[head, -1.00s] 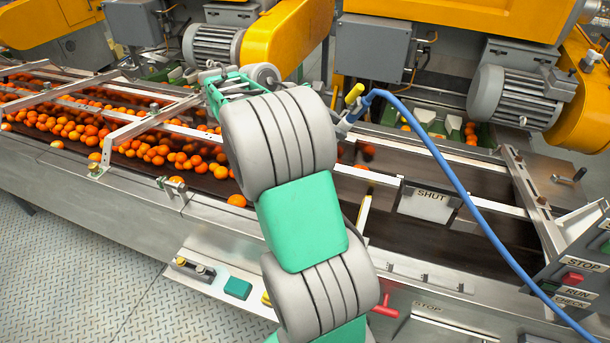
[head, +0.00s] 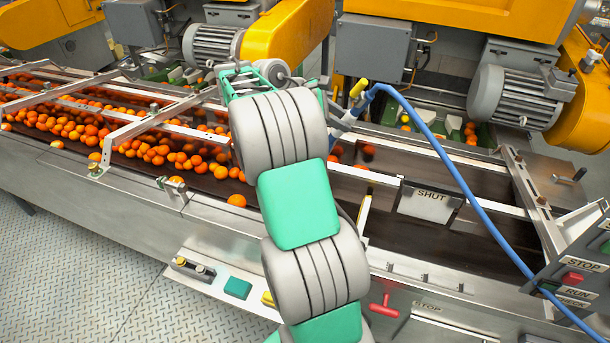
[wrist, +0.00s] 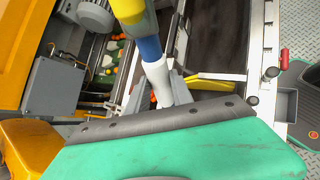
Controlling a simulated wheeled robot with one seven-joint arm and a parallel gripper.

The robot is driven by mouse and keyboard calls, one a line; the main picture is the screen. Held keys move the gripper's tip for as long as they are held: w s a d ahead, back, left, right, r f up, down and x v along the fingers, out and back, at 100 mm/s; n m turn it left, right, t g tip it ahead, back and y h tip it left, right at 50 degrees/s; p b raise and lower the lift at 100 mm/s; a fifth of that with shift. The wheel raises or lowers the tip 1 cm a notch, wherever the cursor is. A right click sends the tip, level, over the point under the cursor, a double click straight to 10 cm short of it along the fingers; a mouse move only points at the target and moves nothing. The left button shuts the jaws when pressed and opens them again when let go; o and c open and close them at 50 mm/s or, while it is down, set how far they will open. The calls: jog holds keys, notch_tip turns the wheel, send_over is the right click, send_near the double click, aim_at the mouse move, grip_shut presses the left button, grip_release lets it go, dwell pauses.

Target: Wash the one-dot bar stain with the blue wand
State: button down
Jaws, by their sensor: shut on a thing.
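My gripper (wrist: 160,88) is shut on the wand (wrist: 151,48), which shows a yellow part, a blue band and a white lower end in the wrist view. In the head view the wand's yellow part (head: 358,88) and blue end show just right of my arm, above the far side of the conveyor. The blue hose (head: 440,150) runs from it down to the lower right. My arm hides most of the gripper in the head view. I cannot make out a one-dot mark or the stain on any bar.
Many oranges (head: 160,152) lie on the conveyor at left, under metal rails. A plate marked SHUT (head: 431,203) stands at the belt's right part. A control box (head: 575,280) is at the right edge. Motors (head: 515,97) and yellow housings line the back.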

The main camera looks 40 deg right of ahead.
jog(key=shift+w+d, duration=0.25)
jog(key=shift+d, duration=0.25)
jog(key=shift+s, duration=0.15)
jog(key=shift+s+d, duration=0.3)
jog(key=shift+s, duration=0.25)
jog(key=shift+s+d, duration=0.3)
jog(key=shift+s, duration=0.25)
jog(key=s+a+r, duration=0.2)
jog(key=s+a, duration=0.2)
jog(key=a, duration=0.4)
dwell(1.0)
jog(key=shift+a, duration=0.15)
jog(key=shift+w+a, duration=0.3)
jog(key=shift+w, duration=0.3)
jog(key=shift+w+a, duration=0.25)
jog(key=shift+w, duration=0.3)
